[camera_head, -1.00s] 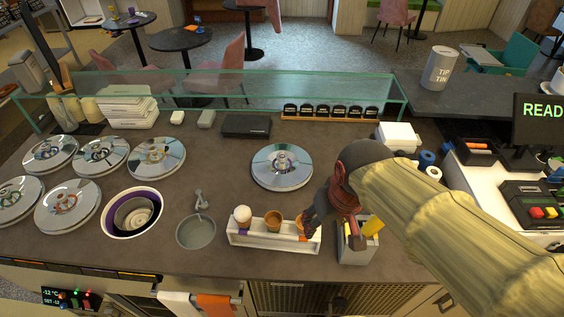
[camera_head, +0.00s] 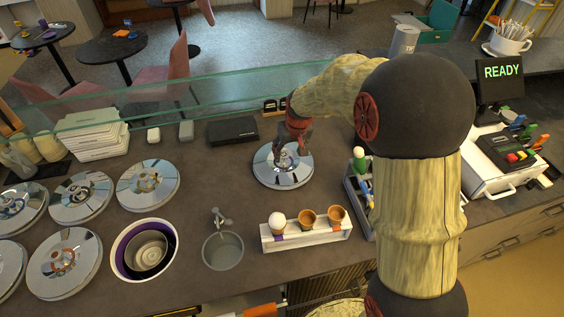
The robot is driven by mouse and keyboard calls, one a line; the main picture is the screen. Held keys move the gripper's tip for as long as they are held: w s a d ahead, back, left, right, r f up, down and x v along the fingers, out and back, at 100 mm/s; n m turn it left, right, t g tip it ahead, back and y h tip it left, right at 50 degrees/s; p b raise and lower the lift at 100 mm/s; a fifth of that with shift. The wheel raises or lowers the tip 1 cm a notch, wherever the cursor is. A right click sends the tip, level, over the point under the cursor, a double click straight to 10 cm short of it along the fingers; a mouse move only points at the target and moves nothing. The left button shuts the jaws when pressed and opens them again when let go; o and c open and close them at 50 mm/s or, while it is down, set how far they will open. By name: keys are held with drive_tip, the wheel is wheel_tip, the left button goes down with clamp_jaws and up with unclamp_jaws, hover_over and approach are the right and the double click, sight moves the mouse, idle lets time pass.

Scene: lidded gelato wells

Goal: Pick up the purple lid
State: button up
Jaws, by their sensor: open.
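A round shiny metal lid (camera_head: 282,177) lies by itself on the dark counter, right of the other lids. Its knob area is partly hidden by my gripper, and I cannot make out a clear purple mark on it. My gripper (camera_head: 292,148) points down over this lid's middle, with its jaws open near the knob. I cannot tell whether the fingers touch the knob. An uncovered well with a purple ring (camera_head: 117,250) stands at the left front.
Several other lids (camera_head: 64,262) cover the left side. A glass guard (camera_head: 200,95) runs behind the counter. A sink (camera_head: 222,251) and a white cone holder (camera_head: 307,236) stand in front. A tool caddy (camera_head: 357,200) is beside my arm.

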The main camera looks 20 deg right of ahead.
sight(284, 154)
drive_tip(key=shift+t, duration=0.4)
drive_tip(key=w+f, duration=0.4)
drive_tip(key=f, duration=0.1)
drive_tip(key=shift+w+a+b, duration=0.1)
drive_tip(key=shift+a+b, duration=0.05)
drive_tip(key=shift+b, duration=0.2)
drive_tip(key=shift+w+f, duration=0.25)
drive_tip(key=shift+f, duration=0.2)
drive_tip(key=shift+c, duration=0.3)
clamp_jaws()
